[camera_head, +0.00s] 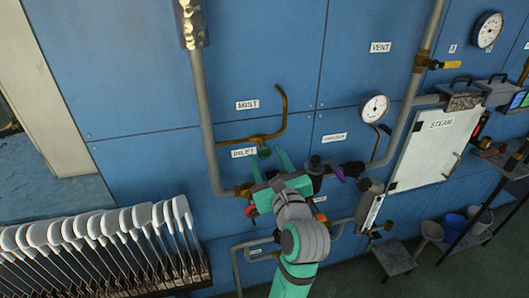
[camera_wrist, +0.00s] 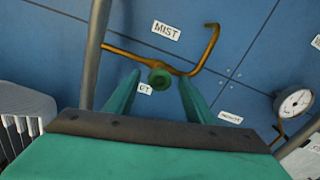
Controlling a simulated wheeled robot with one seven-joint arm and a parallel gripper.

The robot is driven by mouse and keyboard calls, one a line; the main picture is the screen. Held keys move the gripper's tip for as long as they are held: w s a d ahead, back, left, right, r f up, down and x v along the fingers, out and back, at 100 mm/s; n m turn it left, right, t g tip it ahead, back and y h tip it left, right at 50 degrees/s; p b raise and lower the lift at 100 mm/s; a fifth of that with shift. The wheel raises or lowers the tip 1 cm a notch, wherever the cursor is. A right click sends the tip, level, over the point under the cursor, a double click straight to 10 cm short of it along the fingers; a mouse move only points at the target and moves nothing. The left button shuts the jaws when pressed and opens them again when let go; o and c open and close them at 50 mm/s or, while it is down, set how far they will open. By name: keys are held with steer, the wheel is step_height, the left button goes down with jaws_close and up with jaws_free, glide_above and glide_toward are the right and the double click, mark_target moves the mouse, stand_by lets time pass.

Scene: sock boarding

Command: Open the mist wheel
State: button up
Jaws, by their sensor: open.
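The mist wheel, a small round dark green handwheel (camera_wrist: 160,77), sits on a thin brass pipe (camera_wrist: 205,55) below the MIST label (camera_wrist: 166,30). It also shows in the head view (camera_head: 264,153), small, just beyond my fingertips. My gripper (camera_wrist: 159,80) is open, with one teal finger to the left of the wheel and one to the right in the wrist view. Blue wall shows between the wheel and each finger, so I see no contact. How deep the fingertips reach relative to the wheel I cannot tell.
A thick grey pipe (camera_head: 203,110) runs down left of the wheel. The PILOT label (camera_head: 244,153) is close by. A gauge (camera_head: 375,107) and the STEAM cabinet (camera_head: 433,148) are to the right. A rack of white boards (camera_head: 100,226) stands at lower left.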

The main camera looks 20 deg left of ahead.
mark_target(265, 155)
steer(key=shift+x, duration=1.55)
steer(key=c, duration=1.1)
steer(key=shift+o, duration=0.2)
